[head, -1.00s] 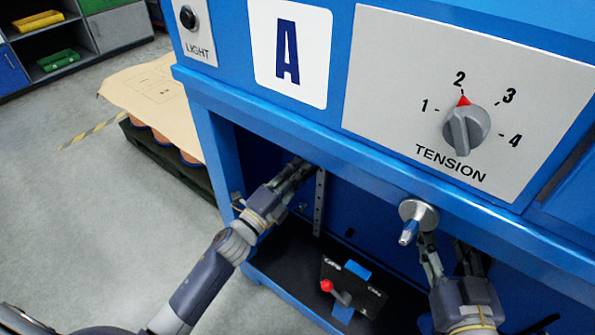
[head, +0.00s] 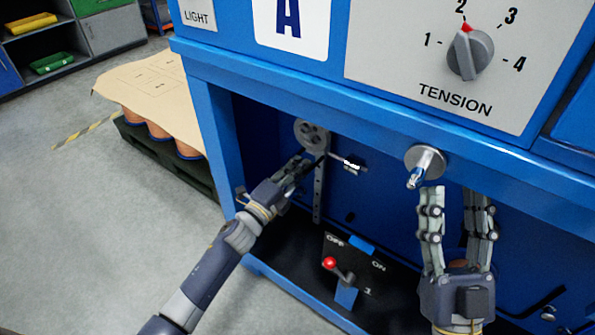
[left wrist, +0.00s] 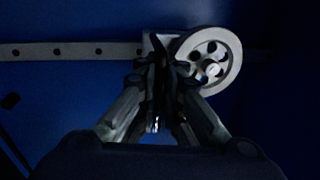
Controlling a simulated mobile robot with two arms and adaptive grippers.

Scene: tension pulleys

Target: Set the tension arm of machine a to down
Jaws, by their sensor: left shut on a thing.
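Machine A (head: 240,75) is a blue cabinet with an open bay. Inside is a perforated metal bar (head: 318,195), upright in the head view, with a spoked pulley (head: 312,134) at its top; I take it as the tension arm. In the left wrist view the bar (left wrist: 80,50) and pulley (left wrist: 208,60) lie just beyond my fingers. My left gripper (head: 302,166) is shut at the arm beside the pulley; the fingers (left wrist: 165,95) hide the exact grip. My right gripper (head: 457,200) is open and empty, below the metal spindle (head: 426,163).
A tension dial (head: 470,52) pointing near 2 is on the front panel. A switch box (head: 350,272) with a red-knobbed lever stands on the bay floor. The bay's side post (head: 215,140) is left of my left arm. A loaded pallet (head: 165,160) stands further left.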

